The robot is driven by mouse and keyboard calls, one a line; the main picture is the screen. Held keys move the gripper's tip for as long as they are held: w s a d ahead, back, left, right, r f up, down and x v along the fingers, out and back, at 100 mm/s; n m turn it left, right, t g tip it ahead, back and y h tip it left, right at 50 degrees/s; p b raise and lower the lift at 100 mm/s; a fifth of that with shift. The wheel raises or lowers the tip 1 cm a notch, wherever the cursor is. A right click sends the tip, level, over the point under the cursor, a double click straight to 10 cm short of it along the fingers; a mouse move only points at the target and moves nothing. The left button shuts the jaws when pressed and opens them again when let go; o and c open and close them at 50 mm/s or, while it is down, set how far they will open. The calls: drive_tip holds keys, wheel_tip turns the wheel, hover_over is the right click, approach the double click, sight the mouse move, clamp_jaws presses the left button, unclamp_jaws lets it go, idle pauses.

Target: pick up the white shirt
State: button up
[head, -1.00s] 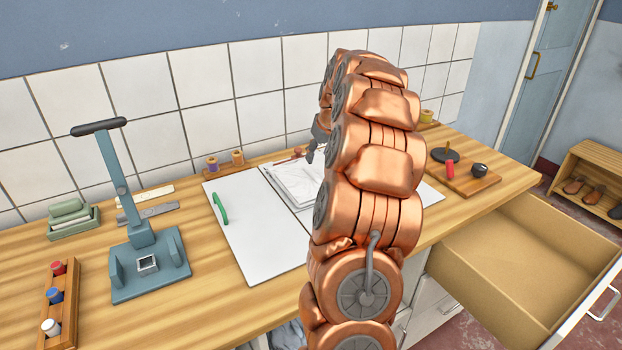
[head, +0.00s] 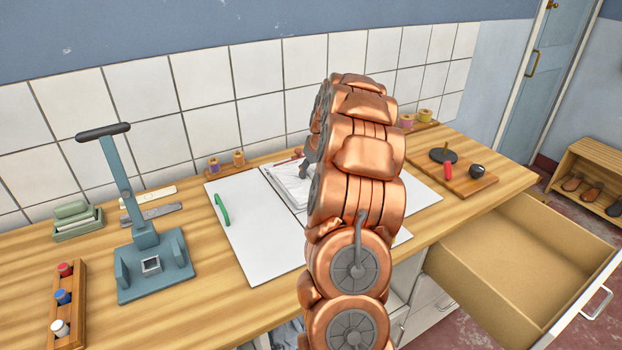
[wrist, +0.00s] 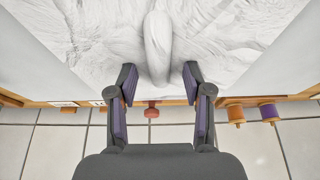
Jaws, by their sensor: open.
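The white shirt (head: 287,188) lies crumpled on the white board in the middle of the worktop, partly hidden behind my copper arm. In the wrist view the white cloth (wrist: 95,45) fills the top, with a raised fold running down the middle. My gripper (wrist: 159,82) is open, with one finger on each side of the lower end of that fold. I cannot tell whether the fingers touch the cloth. In the head view only a grey part of my gripper (head: 309,160) shows, over the shirt.
A green handle (head: 222,208) is on the board's left part. A blue-grey press (head: 150,255) stands to the left. Thread spools (head: 239,158) stand behind the board by the tiled wall. A wooden board (head: 466,180) with small tools lies right, above an open drawer (head: 515,260).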

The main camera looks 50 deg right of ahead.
drive_tip(key=shift+f+b, duration=0.15)
drive_tip(key=shift+b, duration=0.15)
clamp_jaws()
idle(0.6)
